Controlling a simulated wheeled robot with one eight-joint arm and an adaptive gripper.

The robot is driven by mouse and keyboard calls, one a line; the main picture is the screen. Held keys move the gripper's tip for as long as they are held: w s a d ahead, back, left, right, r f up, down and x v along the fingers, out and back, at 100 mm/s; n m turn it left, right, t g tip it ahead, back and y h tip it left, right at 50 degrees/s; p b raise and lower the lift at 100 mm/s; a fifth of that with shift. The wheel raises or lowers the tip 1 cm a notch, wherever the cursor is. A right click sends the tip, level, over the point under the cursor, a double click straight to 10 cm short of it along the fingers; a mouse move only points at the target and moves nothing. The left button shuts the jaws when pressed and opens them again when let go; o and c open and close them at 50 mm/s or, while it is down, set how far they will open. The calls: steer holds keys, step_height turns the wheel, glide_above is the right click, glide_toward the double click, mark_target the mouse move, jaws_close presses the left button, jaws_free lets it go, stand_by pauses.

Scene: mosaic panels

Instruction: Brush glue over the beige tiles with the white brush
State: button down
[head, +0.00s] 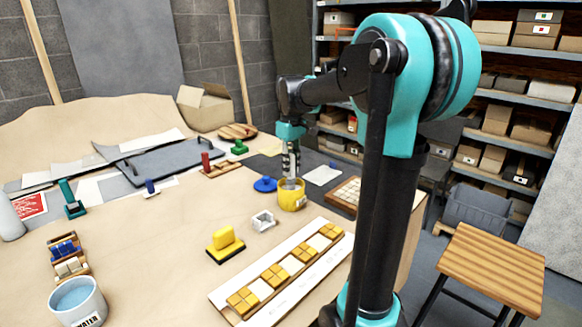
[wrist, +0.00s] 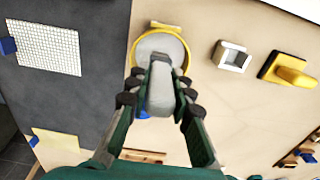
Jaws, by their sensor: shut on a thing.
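My gripper (head: 290,158) points down over a yellow pot (head: 291,201), its fingers closed around a whitish-grey upright piece, apparently the white brush (wrist: 160,92). The brush's lower end is at or inside the mouth of the pot; its bristles are hidden. The yellow pot (wrist: 134,48) also shows in the wrist view, with pale grey contents. A long white panel (head: 222,298) at the front right carries mustard-yellow tile groups (head: 275,275) alternating with pale tiles (head: 262,289); I cannot tell which count as beige.
A yellow-handled block (head: 226,243) and a small white-grey holder (head: 263,220) stand between pot and bench front. A blue disc-shaped item (head: 265,184) sits left of the pot, a framed tile tray (head: 347,194) right. A water bucket (head: 78,301) stands front left.

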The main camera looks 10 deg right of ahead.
mark_target(291, 154)
steer(key=shift+r, duration=3.45)
